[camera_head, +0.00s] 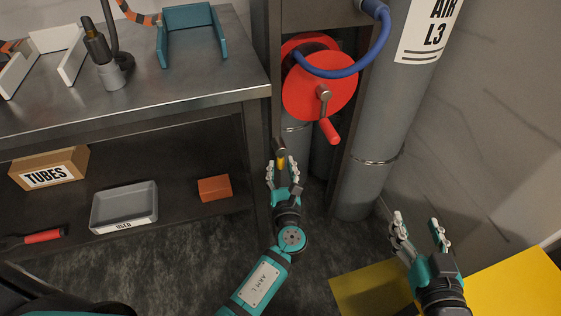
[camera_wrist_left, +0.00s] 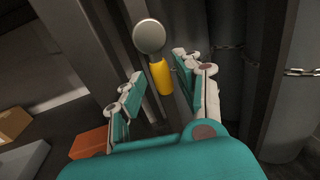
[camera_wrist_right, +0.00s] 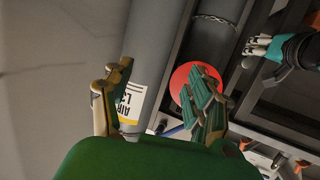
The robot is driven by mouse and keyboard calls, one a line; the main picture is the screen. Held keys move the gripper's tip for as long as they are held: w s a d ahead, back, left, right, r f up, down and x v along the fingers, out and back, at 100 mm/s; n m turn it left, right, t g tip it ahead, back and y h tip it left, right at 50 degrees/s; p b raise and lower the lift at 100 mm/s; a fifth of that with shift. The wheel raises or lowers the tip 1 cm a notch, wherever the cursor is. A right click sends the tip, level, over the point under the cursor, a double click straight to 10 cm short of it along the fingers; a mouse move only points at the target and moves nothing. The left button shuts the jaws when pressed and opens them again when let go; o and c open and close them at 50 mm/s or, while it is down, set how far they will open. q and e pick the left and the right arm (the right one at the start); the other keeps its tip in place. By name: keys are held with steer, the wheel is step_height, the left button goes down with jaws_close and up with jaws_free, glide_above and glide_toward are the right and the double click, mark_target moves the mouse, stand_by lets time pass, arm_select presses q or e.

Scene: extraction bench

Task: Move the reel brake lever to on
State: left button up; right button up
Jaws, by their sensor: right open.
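The reel brake lever (camera_head: 281,161) is a short yellow handle on a grey post below the red reel (camera_head: 318,88). In the left wrist view the yellow handle (camera_wrist_left: 161,78) hangs below a round grey knob, tilted slightly. My left gripper (camera_head: 281,167) is open, with its fingers on either side of the handle. It also shows in the left wrist view (camera_wrist_left: 160,88), where I cannot tell whether a finger touches the handle. My right gripper (camera_head: 420,228) is open and empty, low at the right, apart from the lever.
A grey cylinder (camera_head: 385,125) labelled AIR L3 stands right of the reel with a blue hose (camera_head: 345,70). The metal bench (camera_head: 190,87) is at the left. Its lower shelf holds a tubes box (camera_head: 50,166), a grey tray (camera_head: 125,207) and an orange block (camera_head: 214,188).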

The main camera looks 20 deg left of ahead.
mark_target(281, 164)
arm_select(q)
steer(key=shift+x, duration=1.55)
arm_select(e)
steer(key=shift+w+a+r+t, duration=0.2)
steer(key=shift+r+t, duration=0.2)
steer(key=shift+r, duration=0.2)
steer(key=shift+w+a+r+t, duration=0.15)
steer(key=shift+r+t, duration=0.25)
steer(key=shift+r, duration=0.2)
arm_select(q)
jaws_close()
